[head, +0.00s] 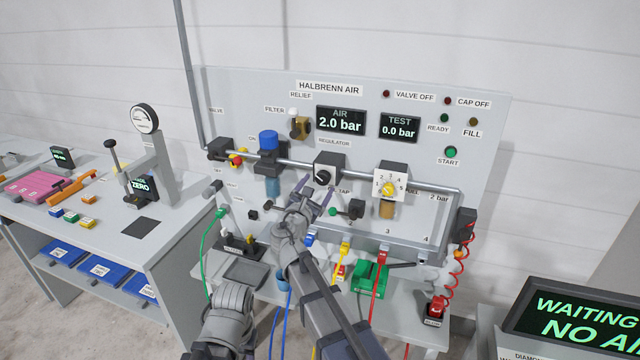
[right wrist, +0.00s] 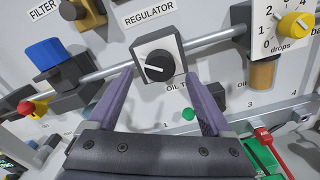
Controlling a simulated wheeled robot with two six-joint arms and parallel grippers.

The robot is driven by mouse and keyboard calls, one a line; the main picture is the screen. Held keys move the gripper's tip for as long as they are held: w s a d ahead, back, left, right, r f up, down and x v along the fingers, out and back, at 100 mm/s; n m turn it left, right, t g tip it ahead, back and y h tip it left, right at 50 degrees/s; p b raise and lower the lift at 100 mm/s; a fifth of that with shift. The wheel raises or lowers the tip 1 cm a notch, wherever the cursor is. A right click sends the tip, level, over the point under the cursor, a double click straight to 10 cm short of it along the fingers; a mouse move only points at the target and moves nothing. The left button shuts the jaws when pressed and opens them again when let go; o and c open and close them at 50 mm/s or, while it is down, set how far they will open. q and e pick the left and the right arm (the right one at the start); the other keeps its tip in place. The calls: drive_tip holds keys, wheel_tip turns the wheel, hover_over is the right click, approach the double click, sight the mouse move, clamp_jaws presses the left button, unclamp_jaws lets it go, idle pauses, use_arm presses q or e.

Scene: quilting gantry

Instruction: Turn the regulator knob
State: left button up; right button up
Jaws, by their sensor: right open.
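The regulator knob (head: 323,177) is a round black knob with a white pointer line, on a white-faced dark block below the "REGULATOR" label. In the right wrist view the knob (right wrist: 159,66) faces me, its line running roughly left to right. My right gripper (head: 315,190) is open just in front of the regulator. In the right wrist view its purple fingers (right wrist: 159,77) stand on either side of the block's lower part, with nothing held between them. A gap shows between each finger and the knob.
The AIR display (head: 341,121) reads 2.0 bar and the TEST display (head: 398,128) reads 0.0 bar. A blue-capped filter (head: 268,142) is left of the regulator. A yellow drops knob (head: 389,188) is right of it. A pipe (head: 435,184) crosses the panel. Coloured hoses hang below.

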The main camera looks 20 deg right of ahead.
drive_tip(key=v, duration=0.5)
drive_tip(key=shift+d+f, duration=0.1)
drive_tip(key=s+f+m+g+y+b, duration=0.2)
drive_tip(key=s+f+m+g, duration=0.6)
drive_tip(key=s+f+m, duration=0.55)
drive_tip(key=s+a+f+m+g+y, duration=0.3)
drive_tip(key=s+a+f, duration=0.2)
drive_tip(key=s+a, duration=0.1)
drive_tip(key=s+a+f+m+g+y, duration=0.3)
drive_tip(key=s+a+f, duration=0.3)
drive_tip(key=s, duration=0.3)
drive_tip(key=shift+s+m+g+y+b, duration=0.3)
drive_tip(key=shift+m+g+y+b, duration=0.1)
drive_tip(key=shift+m+g, duration=0.2)
